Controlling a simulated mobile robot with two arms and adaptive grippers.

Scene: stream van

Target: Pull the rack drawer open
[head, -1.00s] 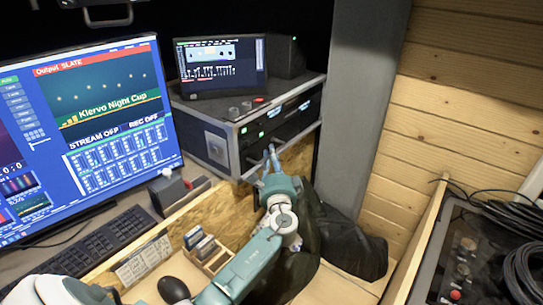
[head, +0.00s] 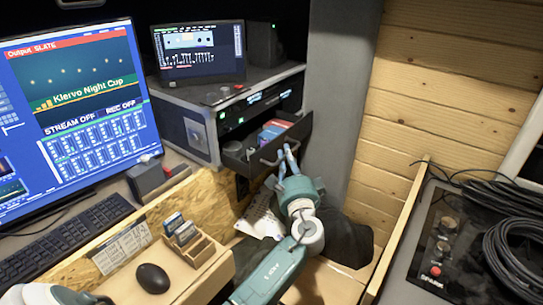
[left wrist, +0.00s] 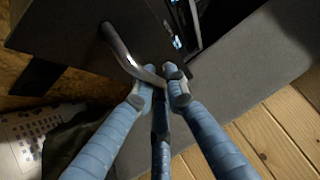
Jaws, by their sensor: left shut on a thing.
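The rack drawer (head: 299,132) stands pulled out of the black equipment rack (head: 196,122), with red and blue items (head: 273,130) showing inside. Its metal bar handle (head: 267,161) runs across the front. My left gripper (head: 288,156) is shut on the handle near its right end. In the left wrist view the fingertips (left wrist: 162,82) close around the bent end of the handle (left wrist: 124,48), beside the dark drawer front (left wrist: 70,25). My right gripper is not in view.
A small monitor (head: 200,50) sits on the rack. A wooden card holder (head: 190,248) and a black mouse (head: 153,278) lie on the desk. A dark bag (head: 345,240) is below the drawer. A grey pillar (head: 340,80) stands to the right.

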